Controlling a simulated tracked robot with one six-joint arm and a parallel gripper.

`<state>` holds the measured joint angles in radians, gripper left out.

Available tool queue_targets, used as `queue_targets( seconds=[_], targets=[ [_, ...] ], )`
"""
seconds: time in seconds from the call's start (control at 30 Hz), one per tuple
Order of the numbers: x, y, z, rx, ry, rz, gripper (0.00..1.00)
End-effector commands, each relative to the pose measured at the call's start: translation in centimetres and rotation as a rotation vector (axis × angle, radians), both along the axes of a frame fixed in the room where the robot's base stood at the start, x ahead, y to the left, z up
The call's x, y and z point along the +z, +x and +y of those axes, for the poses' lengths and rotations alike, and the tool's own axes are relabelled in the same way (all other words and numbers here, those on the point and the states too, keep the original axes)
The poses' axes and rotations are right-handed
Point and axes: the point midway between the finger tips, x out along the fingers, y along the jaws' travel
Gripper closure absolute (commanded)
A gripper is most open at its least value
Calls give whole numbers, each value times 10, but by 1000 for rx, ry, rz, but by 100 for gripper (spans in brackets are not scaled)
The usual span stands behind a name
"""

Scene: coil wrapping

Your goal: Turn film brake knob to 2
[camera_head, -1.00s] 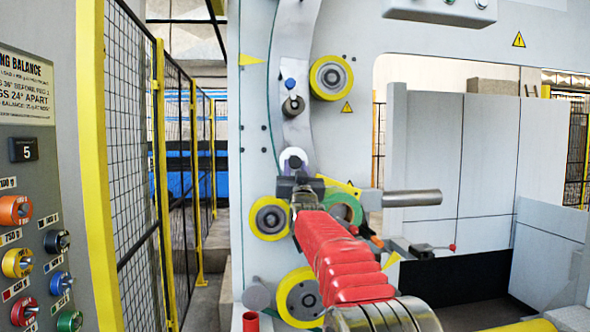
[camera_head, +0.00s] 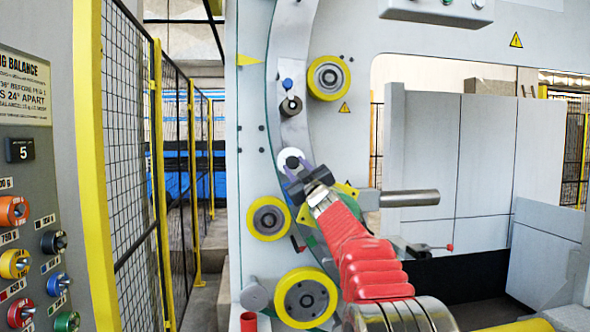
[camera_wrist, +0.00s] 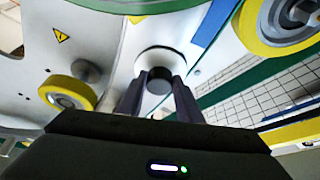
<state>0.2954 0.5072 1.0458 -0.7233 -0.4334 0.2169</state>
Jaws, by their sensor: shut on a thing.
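The film brake knob is a small dark knob (camera_wrist: 158,80) on a round white dial plate in the wrist view. The white plate (camera_head: 290,157) also shows on the curved grey panel in the head view. My gripper (camera_wrist: 157,88) has its two dark fingers on either side of the knob and is shut on it. In the head view my gripper (camera_head: 297,176) reaches up and left to the plate's lower edge, and its fingers hide the knob. No scale numbers on the dial can be read.
Yellow-rimmed rollers surround the spot, one above right (camera_head: 329,78), one below left (camera_head: 269,218) and one lower (camera_head: 306,298). A metal bar (camera_head: 410,198) sticks out to the right. A control panel (camera_head: 30,200) with coloured knobs stands at far left.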

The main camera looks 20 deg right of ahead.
Motion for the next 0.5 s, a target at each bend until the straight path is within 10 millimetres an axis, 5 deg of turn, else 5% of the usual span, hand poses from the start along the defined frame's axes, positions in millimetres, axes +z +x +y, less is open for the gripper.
queue_targets(
  seconds=[0.5],
  targets=[
    [-1, 1, 1, 3, -65, 14, 90]
  ],
)
